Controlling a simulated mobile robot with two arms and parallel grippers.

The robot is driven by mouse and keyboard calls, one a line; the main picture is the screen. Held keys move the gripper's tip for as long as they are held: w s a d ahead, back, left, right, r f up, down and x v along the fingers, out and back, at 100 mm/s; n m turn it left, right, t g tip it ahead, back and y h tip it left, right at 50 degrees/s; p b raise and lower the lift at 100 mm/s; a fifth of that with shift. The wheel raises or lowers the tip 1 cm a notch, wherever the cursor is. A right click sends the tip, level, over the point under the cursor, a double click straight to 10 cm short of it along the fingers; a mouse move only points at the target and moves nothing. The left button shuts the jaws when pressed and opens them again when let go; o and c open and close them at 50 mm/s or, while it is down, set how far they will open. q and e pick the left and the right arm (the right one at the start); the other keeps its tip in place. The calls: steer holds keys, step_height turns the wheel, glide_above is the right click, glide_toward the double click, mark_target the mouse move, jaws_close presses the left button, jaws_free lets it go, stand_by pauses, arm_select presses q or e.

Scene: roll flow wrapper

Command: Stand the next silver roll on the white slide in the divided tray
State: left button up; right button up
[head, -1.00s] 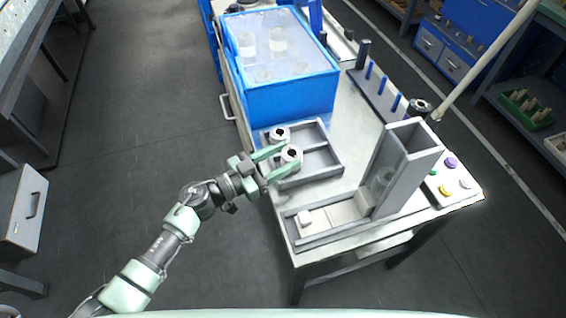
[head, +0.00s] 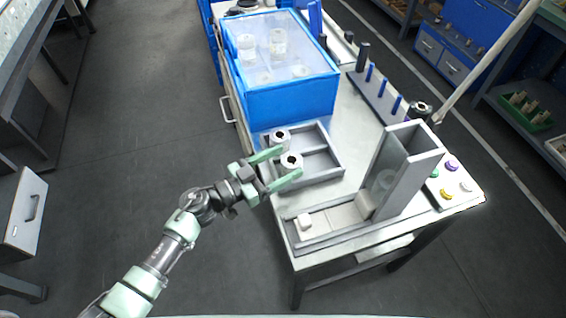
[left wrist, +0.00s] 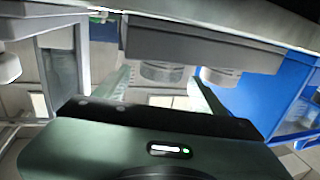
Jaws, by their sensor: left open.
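The divided grey tray (head: 330,172) lies on the table. Two pale silver rolls stand in its left side: a far roll (head: 280,137) and a near roll (head: 291,161). My left gripper (head: 285,166) is open, its green fingers on either side of the near roll, with some gap. In the left wrist view both rolls (left wrist: 162,72) show at the tray wall (left wrist: 200,45), between and beyond the spread fingers (left wrist: 165,92). The white slide (head: 342,216) runs from the grey tower. My right gripper is out of view.
A blue clear-topped box (head: 290,98) stands behind the tray. A rack of blue pegs (head: 378,95) and a button panel (head: 452,186) are to the right. The floor left of the table is clear.

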arm_select(q)
steer(key=v, duration=1.2)
steer(key=w+a+f+n+t+y, duration=0.1)
steer(key=a+f+n+t+y, duration=0.2)
steer(key=f, duration=0.4)
steer(key=w+a+f+n+y, duration=0.1)
steer(key=a+f+n+y, duration=0.1)
steer(key=a+f+y, duration=0.35)
steer(key=s+a+f+n+g+y, duration=0.1)
steer(key=s+a+f+n+y, duration=0.15)
steer(key=f, duration=0.55)
steer(key=s+a+f+n+g+y, duration=0.1)
steer(key=s+a+f, duration=0.15)
steer(key=f, duration=0.55)
steer(key=s+a+f+g+y, duration=0.2)
steer(key=s+f+g, duration=0.1)
steer(key=s+f, duration=0.95)
steer(key=s+d+f+g+p, duration=0.1)
steer(key=s+f+g, duration=0.1)
steer(key=s, duration=0.9)
steer(key=s+d+f+g+y+p, duration=0.1)
steer(key=s+f+g, duration=0.2)
steer(key=s, duration=0.8)
steer(key=shift+s+g, duration=0.3)
steer(key=shift+g, duration=0.6)
steer(key=shift+d+n, duration=0.1)
steer(key=shift+n, duration=0.15)
